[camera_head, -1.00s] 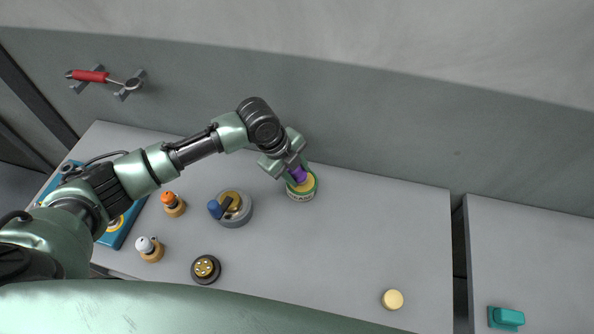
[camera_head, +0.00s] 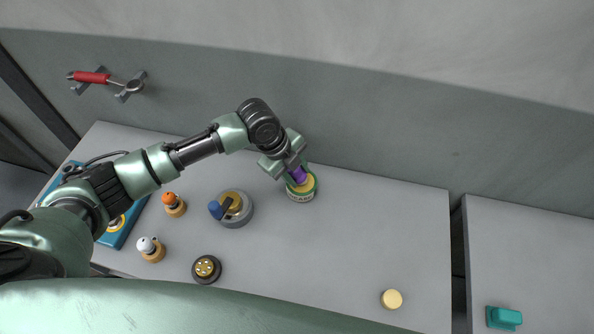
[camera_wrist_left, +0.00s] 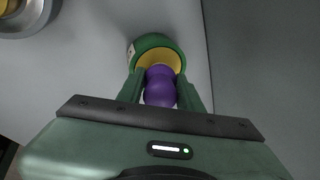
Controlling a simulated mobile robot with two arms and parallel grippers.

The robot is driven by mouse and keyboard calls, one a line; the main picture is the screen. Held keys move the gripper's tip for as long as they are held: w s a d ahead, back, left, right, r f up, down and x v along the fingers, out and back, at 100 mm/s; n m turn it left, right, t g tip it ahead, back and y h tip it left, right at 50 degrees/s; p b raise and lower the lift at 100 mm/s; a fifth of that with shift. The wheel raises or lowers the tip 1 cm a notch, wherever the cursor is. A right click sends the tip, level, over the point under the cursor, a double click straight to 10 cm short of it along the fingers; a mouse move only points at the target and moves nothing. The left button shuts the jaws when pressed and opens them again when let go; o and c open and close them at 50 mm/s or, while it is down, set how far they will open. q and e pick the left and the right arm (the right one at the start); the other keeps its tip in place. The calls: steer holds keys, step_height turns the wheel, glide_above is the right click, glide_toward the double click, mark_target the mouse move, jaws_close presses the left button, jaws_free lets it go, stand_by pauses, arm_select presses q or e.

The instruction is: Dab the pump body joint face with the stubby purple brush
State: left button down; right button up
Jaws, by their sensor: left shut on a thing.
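My left gripper (camera_head: 291,172) is shut on the stubby purple brush (camera_head: 298,176). The brush also shows between the fingers in the left wrist view (camera_wrist_left: 159,88). It is held over the open green tin (camera_head: 303,196), which has a yellow top and a pale label. The brush's lower end is at or inside the tin's mouth; I cannot tell how deep. The tin shows in the left wrist view too (camera_wrist_left: 150,45). A round grey body with a brass-coloured centre and a blue-handled part (camera_head: 236,218), perhaps the pump body, stands left of the tin. My right gripper is not in view.
An orange-topped piece (camera_head: 172,203), a white-topped piece (camera_head: 150,249) and a dark disc with brass dots (camera_head: 206,269) stand on the bench (camera_head: 340,235). A cream disc (camera_head: 392,299) is at the front right. A red-handled tool (camera_head: 92,77) hangs on the wall. The bench's right middle is clear.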

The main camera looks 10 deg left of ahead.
mark_target(300, 170)
arm_select(q)
steer(key=shift+r+p, duration=2.95)
steer(key=shift+r, duration=0.45)
steer(key=shift+w+f, duration=0.1)
steer(key=shift+s+d+r+n+t+b, duration=0.3)
steer(key=shift+s+d+r+n+b, duration=0.2)
steer(key=shift+n+b, duration=0.5)
steer(key=s+a+r+n+y+b, duration=0.1)
steer(key=s+a+n+y+b, duration=0.2)
steer(key=n, duration=0.8)
steer(key=s+a+r+n+y+b, duration=0.2)
steer(key=s+a+n+y+b, duration=0.2)
steer(key=s+n+b, duration=0.4)
steer(key=s+a+n, duration=0.1)
steer(key=s+n, duration=0.1)
steer(key=n, duration=0.1)
steer(key=shift+r+g, duration=0.15)
steer(key=shift+g, duration=0.25)
